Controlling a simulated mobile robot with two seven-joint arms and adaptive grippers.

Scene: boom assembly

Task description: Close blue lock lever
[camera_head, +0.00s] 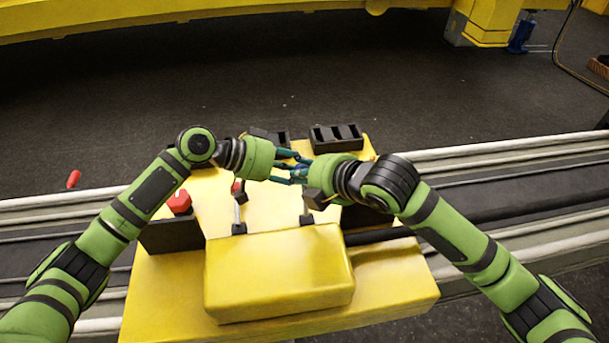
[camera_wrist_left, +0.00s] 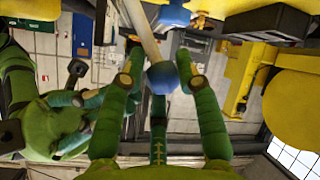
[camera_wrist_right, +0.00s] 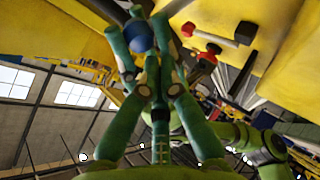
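The blue lock lever's round blue knob (camera_wrist_left: 162,78) sits on a pale rod in the left wrist view. The knob also shows in the right wrist view (camera_wrist_right: 139,36) and, small and partly hidden, between the hands in the head view. My left gripper (camera_wrist_left: 160,66) has its fingers on either side of the knob, spread with gaps visible. My right gripper (camera_wrist_right: 139,28) has its fingers close around the knob; whether they press on it is unclear. In the head view my right gripper (camera_head: 297,168) faces my left one, and their fingertips overlap.
A yellow block (camera_head: 280,272) stands in front of both hands. A red-knobbed lever (camera_head: 238,187) and a black-knobbed lever (camera_head: 307,207) rise near its back edge. A red part (camera_head: 179,203) is at left. A black slotted holder (camera_head: 337,138) lies behind the hands.

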